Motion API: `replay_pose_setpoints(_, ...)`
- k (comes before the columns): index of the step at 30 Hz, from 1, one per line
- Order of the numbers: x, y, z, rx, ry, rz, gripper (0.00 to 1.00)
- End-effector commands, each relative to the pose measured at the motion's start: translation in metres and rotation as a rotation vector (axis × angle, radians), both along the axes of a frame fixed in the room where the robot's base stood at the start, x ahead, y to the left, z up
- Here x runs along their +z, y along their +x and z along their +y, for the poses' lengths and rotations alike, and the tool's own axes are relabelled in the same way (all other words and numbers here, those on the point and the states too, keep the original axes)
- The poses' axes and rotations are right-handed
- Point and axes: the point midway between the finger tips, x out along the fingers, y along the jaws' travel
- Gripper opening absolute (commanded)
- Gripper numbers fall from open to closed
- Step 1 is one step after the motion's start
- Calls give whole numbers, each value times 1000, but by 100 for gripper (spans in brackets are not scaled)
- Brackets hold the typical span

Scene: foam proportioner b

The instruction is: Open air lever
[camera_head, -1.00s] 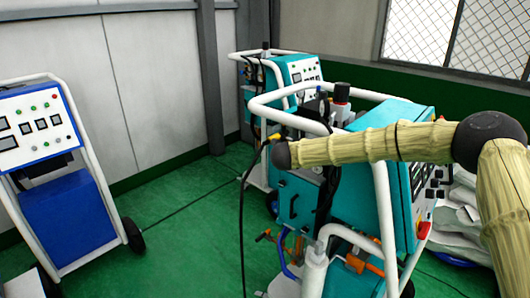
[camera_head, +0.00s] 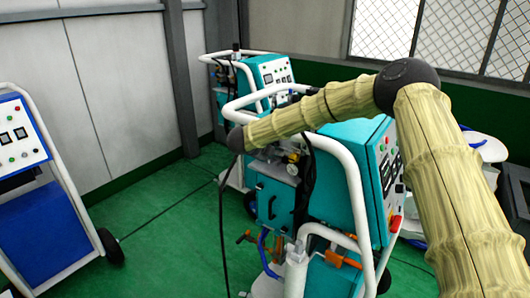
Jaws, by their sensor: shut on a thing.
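The nearest teal proportioner machine (camera_head: 345,175) stands in a white tube frame at the centre right. I cannot tell which part is the air lever. My arm reaches from the lower right over the machine, ending in view at a dark joint near the machine's upper left.
A second teal machine (camera_head: 262,75) stands behind. A blue and white cart (camera_head: 40,220) is at the left. Green floor (camera_head: 160,225) is clear between cart and machines.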

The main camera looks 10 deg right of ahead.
Motion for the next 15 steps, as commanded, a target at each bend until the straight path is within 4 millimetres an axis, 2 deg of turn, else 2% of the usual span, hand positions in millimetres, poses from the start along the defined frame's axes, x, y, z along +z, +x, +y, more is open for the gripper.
replay_pose_setpoints(14,-2,-2,-4,-4,-12,15,0)
replay_pose_setpoints(15,-2,-2,-4,-4,-12,15,18)
